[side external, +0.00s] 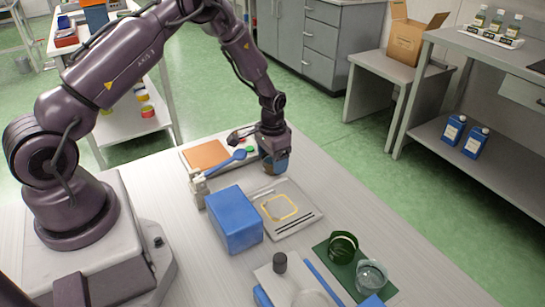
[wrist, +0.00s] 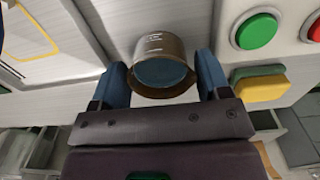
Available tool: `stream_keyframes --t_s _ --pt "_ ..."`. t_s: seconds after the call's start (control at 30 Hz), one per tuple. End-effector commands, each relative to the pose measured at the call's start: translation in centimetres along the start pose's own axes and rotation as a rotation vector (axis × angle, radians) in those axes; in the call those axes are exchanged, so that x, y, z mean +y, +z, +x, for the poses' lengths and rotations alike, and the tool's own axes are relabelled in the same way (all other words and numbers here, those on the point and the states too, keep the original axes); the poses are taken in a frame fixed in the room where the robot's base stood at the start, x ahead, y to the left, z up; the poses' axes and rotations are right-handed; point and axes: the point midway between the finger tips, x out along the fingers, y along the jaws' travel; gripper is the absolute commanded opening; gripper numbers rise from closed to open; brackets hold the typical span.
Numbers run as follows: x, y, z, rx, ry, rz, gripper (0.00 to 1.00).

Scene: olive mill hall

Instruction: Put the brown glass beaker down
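The brown glass beaker (wrist: 160,48) shows in the wrist view between my two blue fingertips, with its rim towards the camera and white marks on its wall. Its rim reaches close to both fingers, and my gripper (wrist: 162,80) appears shut on it. In the side view my gripper (side external: 274,160) points down low over the far part of the table, beyond the blue box. The beaker (side external: 270,169) is partly hidden there by the fingers. I cannot tell whether its base touches the surface below.
A blue box (side external: 235,222) stands near my gripper, beside a grey panel with a yellow outlined square (side external: 280,207). A blue spoon-like tool (side external: 222,164) lies close by. A green glass (side external: 342,248) and a clear beaker (side external: 371,277) stand on a green mat. A green button (wrist: 257,30) shows in the wrist view.

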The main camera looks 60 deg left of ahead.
Motion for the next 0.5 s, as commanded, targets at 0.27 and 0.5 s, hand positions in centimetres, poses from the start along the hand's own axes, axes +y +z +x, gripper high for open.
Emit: stream_keyframes --t_s 0.27,0.5 --pt "0.0 0.0 -0.2 0.0 0.0 0.0 0.69" --pt "0.0 -0.1 -3.5 0.005 -0.001 0.0 0.69"
